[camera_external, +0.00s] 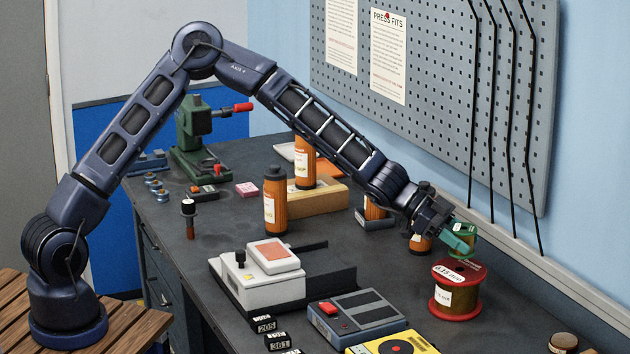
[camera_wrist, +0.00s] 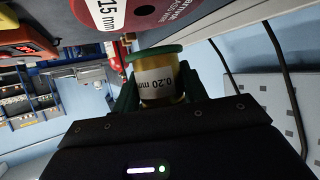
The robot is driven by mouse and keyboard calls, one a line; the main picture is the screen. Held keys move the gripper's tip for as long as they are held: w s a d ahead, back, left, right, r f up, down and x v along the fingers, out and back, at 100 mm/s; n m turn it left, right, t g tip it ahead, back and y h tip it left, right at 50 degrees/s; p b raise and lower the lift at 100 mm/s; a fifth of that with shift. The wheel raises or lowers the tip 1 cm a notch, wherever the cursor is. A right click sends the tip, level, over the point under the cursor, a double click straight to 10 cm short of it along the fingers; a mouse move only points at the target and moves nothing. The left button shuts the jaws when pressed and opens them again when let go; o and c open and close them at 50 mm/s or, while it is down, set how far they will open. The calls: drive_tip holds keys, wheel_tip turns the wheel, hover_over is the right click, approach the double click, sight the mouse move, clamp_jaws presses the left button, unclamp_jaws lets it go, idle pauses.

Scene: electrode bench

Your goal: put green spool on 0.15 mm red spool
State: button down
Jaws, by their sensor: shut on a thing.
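The green spool (camera_external: 464,236) has green flanges and a yellow wound middle. My gripper (camera_external: 456,240) is shut on it. In the wrist view the green spool (camera_wrist: 160,80) sits between the fingers, with a 0.20 mm label facing the camera. The 0.15 mm red spool (camera_external: 457,290) stands upright on the bench at the right, with red flanges and a copper-coloured winding. The green spool appears just above and behind its top flange; I cannot tell whether they touch. The red flange also shows at the top of the wrist view (camera_wrist: 152,12).
A grey box with a red switch (camera_external: 357,315) and a yellow device (camera_external: 392,343) stand left of the red spool. A white scale-like device (camera_external: 258,275) and orange bottles (camera_external: 275,200) are farther left. A pegboard (camera_external: 440,90) with hanging black cables rises behind.

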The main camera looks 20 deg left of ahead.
sight(466, 257)
drive_tip(key=shift+f, duration=1.85)
drive_tip(key=shift+f, duration=0.1)
drive_tip(key=c, duration=0.8)
unclamp_jaws()
drive_tip(key=shift+o, duration=0.2)
drive_tip(key=v, duration=1.2)
